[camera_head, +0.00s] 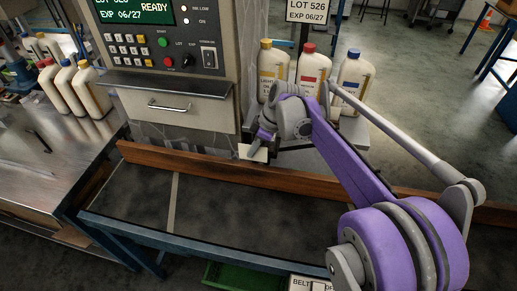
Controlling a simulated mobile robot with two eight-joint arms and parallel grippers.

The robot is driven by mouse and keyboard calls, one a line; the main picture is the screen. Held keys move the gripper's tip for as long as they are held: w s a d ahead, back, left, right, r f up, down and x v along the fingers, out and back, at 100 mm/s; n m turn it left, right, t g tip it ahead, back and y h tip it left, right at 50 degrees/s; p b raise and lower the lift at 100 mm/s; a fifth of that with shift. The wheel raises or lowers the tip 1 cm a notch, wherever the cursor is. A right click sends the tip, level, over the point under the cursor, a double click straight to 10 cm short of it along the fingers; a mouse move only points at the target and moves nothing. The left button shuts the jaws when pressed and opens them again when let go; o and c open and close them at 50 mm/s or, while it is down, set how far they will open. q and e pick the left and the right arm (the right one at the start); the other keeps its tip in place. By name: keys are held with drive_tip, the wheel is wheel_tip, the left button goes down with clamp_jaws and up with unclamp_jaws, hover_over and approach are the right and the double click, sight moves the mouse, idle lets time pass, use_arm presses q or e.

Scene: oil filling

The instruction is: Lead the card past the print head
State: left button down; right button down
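My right arm reaches in from the lower right, and its gripper (264,139) is in front of the machine's lower right corner. It appears shut on a small pale card (253,153), which sticks out below the fingers just above the wooden rail. The fingertips are small and partly hidden by the wrist. The printing machine (187,53) has a panel with a green screen reading READY and EXP 06/27. I cannot clearly make out the print head; dark parts near the gripper are largely hidden. My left gripper is not in view.
A brown wooden rail (200,162) runs along the dark belt (240,212). Capped bottles stand behind my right arm: yellow (272,68), red (312,72) and blue (352,75). A sign (307,11) reads LOT 526. More bottles (88,90) stand at left. The belt's left part is clear.

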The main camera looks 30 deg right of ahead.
sight(241, 147)
drive_tip(key=shift+w+a+p, duration=0.35)
drive_tip(key=shift+w+a, duration=0.85)
drive_tip(key=shift+a, duration=0.25)
drive_tip(key=s+a+r+p, duration=0.4)
drive_tip(key=s+r, duration=0.1)
drive_tip(key=r, duration=0.1)
drive_tip(key=shift+s+a, duration=0.2)
drive_tip(key=shift+a, duration=0.05)
